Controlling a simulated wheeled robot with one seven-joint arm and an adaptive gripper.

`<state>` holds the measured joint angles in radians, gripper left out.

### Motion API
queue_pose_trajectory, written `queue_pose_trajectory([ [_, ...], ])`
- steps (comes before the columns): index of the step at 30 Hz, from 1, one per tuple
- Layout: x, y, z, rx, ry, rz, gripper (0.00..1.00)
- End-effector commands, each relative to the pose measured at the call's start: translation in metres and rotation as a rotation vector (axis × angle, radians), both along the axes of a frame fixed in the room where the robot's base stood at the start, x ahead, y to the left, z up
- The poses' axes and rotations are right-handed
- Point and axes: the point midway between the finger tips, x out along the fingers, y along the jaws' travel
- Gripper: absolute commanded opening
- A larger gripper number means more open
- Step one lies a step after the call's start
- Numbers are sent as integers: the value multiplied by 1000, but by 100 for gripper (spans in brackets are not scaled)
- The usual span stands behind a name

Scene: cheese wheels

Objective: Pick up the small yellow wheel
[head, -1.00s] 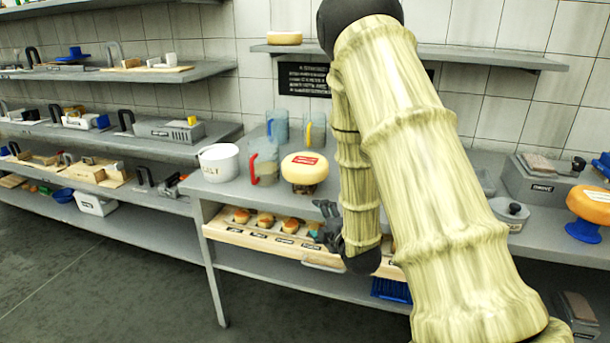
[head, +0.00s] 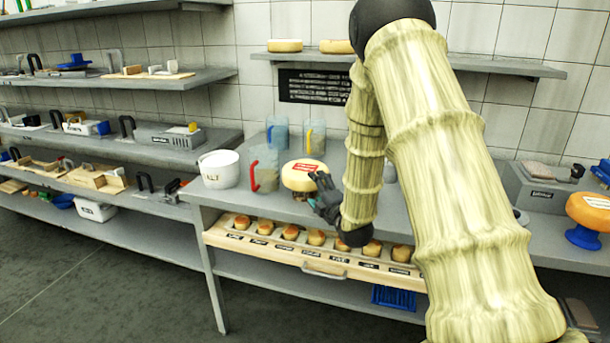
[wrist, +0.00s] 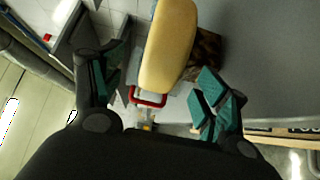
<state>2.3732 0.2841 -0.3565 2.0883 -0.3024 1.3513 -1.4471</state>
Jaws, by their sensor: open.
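A yellow cheese wheel (head: 302,174) with a red label sits on a small dark stand on the grey table. It fills the top middle of the wrist view (wrist: 168,45), edge-on, with its brown stand to the right. My gripper (head: 324,198) is at the wheel's front right side in the head view, partly covering the stand. In the wrist view my gripper (wrist: 160,82) is open, with teal pads on either side of the wheel's near end. I see no clear contact. Several smaller yellow-orange wheels (head: 317,238) lie in a wooden drawer below.
Pitchers (head: 264,168) and a white tub (head: 219,169) stand left of the wheel. A wooden drawer (head: 290,256) juts out below the table edge. An orange wheel (head: 592,211) stands on a blue stand at right. Two wheels lie on the wall shelf (head: 480,65).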

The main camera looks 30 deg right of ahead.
Motion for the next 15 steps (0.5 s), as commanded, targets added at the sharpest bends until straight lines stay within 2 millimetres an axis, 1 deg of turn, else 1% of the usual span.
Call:
queue_pose_trajectory([
  [3, 17, -3, -2, 2, -2, -1, 74],
  [7, 31, -5, -3, 0, -1, 0, 74],
  [10, 38, -6, -3, 0, -1, 0, 74],
  [15, 40, -6, -4, 0, 0, 0, 74],
])
